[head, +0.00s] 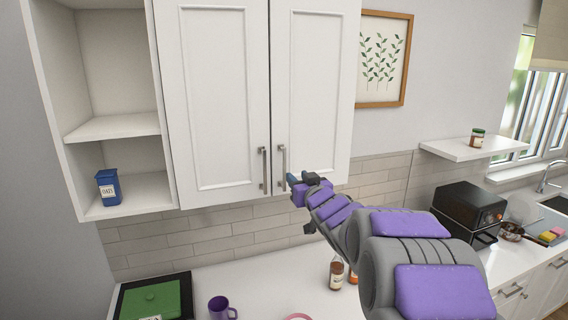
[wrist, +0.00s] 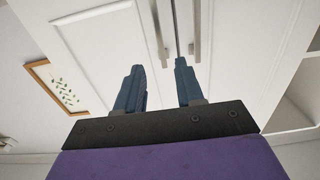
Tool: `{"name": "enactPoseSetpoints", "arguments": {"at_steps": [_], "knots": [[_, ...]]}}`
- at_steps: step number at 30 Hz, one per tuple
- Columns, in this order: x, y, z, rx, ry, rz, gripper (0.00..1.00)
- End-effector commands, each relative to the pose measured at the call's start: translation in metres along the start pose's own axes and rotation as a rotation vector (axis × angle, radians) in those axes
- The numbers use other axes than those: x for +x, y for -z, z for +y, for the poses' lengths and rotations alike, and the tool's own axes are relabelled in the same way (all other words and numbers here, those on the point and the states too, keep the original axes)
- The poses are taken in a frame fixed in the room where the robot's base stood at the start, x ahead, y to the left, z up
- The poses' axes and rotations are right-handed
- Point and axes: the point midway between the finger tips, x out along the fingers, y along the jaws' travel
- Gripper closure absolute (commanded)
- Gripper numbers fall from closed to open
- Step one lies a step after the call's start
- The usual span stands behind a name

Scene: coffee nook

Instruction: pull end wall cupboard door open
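A white wall cupboard has two closed doors, a left door (head: 210,90) and a right door (head: 318,75). Upright metal bar handles sit at their lower inner edges: the left door's handle (head: 263,168) and the right door's handle (head: 281,165). My gripper (head: 297,181) is just right of the right handle's lower end in the head view. In the wrist view my gripper (wrist: 160,72) is open, its two blue-grey fingers apart. The right door's handle (wrist: 161,38) appears between the fingertips there; I cannot tell whether they touch it.
An open shelf unit (head: 117,127) with a blue oats tin (head: 108,187) adjoins on the left. A framed picture (head: 383,58) hangs on the right.

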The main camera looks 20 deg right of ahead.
Motion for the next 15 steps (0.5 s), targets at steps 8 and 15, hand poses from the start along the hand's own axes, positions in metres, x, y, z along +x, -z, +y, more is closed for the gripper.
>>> {"name": "enactPoseSetpoints", "arguments": {"at_steps": [8,15], "knots": [[0.042,-0.002,0.0,0.001,-0.001,-0.005,0.63],[0.075,-0.002,0.0,0.001,0.0,-0.003,0.63]]}}
